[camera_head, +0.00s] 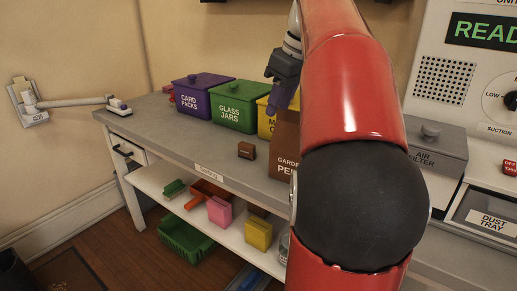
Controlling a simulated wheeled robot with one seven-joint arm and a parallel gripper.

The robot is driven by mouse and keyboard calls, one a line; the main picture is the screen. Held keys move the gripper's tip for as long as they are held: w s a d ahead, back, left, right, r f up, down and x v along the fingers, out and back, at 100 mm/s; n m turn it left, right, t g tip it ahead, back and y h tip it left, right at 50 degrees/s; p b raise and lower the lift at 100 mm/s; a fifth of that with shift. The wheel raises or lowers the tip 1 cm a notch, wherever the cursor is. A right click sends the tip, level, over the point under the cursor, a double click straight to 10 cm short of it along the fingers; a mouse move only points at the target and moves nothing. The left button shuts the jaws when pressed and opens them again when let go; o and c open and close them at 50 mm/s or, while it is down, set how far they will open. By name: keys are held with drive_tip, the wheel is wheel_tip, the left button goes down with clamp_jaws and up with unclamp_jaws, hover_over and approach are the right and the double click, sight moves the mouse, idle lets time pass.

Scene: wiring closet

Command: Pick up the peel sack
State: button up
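A brown paper sack (284,155) stands on the grey worktop, its label partly readable as "GARDE… PE…"; it looks like the peel sack. My red arm hides its right side. My gripper (281,92) hangs above and slightly left of the sack's top, in front of the yellow bin. It points down, with a purple-grey finger part showing at its lower end. Whether it touches the sack or holds anything is not clear, and its finger gap does not show.
A purple "card packs" bin (196,98), a green "glass jars" bin (234,107) and a yellow bin (265,122) line the worktop (185,128). A small brown block (247,150) lies left of the sack. A grey air filter box (437,150) stands right of my arm.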

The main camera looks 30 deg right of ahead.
drive_tip(key=shift+n+y, duration=0.3)
drive_tip(key=shift+n, duration=0.4)
drive_tip(key=d, duration=0.2)
drive_tip(key=s+d+r, duration=0.1)
drive_tip(key=d, duration=0.2)
drive_tip(key=s+d+r, duration=0.1)
drive_tip(key=d, duration=0.1)
drive_tip(key=shift+d+r, duration=0.15)
drive_tip(key=shift+r, duration=0.05)
drive_tip(key=shift+d+f, duration=0.1)
drive_tip(key=shift+d, duration=0.15)
drive_tip(key=shift+a+b+x, duration=0.15)
drive_tip(key=shift+b+x, duration=0.55)
drive_tip(key=shift+x, duration=1.15)
drive_tip(key=shift+a+b+x, duration=0.15)
drive_tip(key=shift+b+x, duration=0.55)
drive_tip(key=shift+x, duration=1.1)
drive_tip(key=shift+f, duration=0.2)
drive_tip(key=shift+c, duration=0.3)
clamp_jaws()
